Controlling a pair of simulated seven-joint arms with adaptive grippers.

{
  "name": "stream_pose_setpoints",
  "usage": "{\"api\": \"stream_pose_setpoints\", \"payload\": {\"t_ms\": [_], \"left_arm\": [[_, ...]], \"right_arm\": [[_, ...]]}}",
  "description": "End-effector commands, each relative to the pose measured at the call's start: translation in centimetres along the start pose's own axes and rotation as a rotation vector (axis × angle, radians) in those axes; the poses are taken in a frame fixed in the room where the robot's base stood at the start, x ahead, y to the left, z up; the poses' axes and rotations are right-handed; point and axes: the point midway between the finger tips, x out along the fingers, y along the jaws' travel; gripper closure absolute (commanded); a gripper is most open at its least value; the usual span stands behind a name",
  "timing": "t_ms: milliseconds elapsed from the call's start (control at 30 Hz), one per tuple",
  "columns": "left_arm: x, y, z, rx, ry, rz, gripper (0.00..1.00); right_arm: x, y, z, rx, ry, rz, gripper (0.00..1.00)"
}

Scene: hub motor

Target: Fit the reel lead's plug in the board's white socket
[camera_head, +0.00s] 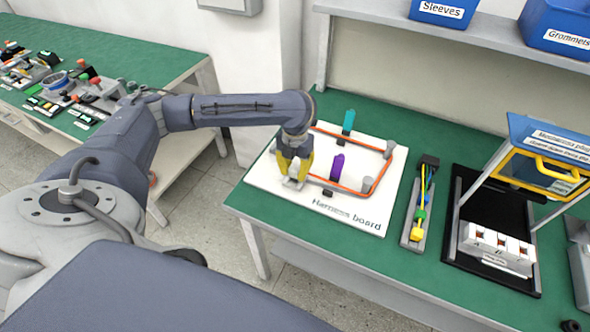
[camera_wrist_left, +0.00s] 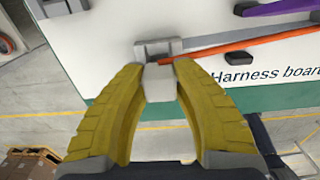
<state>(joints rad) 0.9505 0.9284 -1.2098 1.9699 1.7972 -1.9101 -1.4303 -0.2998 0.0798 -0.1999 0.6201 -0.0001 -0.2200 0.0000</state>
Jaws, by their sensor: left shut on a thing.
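The white harness board (camera_head: 350,215) lies on the green table. An orange lead (camera_head: 378,143) runs around posts on it, and its near end reaches my left gripper (camera_head: 294,178). The left wrist view shows the yellow fingers (camera_wrist_left: 160,80) shut on a pale grey block (camera_wrist_left: 159,84), which looks like the plug. The block sits at the board's near edge, against or just in front of a grey fitting (camera_wrist_left: 150,48). I cannot tell whether this fitting is the white socket or whether the two are joined. The orange lead (camera_wrist_left: 250,43) runs right from there. My right gripper is not in view.
A teal clip (camera_head: 348,121) and a purple clip (camera_head: 337,166) stand up from the board. Right of it are a grey holder (camera_head: 413,228) with coloured parts and a black-based test stand (camera_head: 497,250). A shelf with blue bins (camera_head: 443,10) is behind.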

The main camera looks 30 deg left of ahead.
Motion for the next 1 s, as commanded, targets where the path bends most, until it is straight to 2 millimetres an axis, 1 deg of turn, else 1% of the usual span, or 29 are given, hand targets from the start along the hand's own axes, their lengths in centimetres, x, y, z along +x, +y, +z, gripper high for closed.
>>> {"api": "stream_pose_setpoints", "payload": {"t_ms": [1000], "left_arm": [[1.7, 0.0, 0.0, 0.0, 0.001, 0.0, 1.0]], "right_arm": [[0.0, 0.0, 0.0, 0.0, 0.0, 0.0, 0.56]]}}
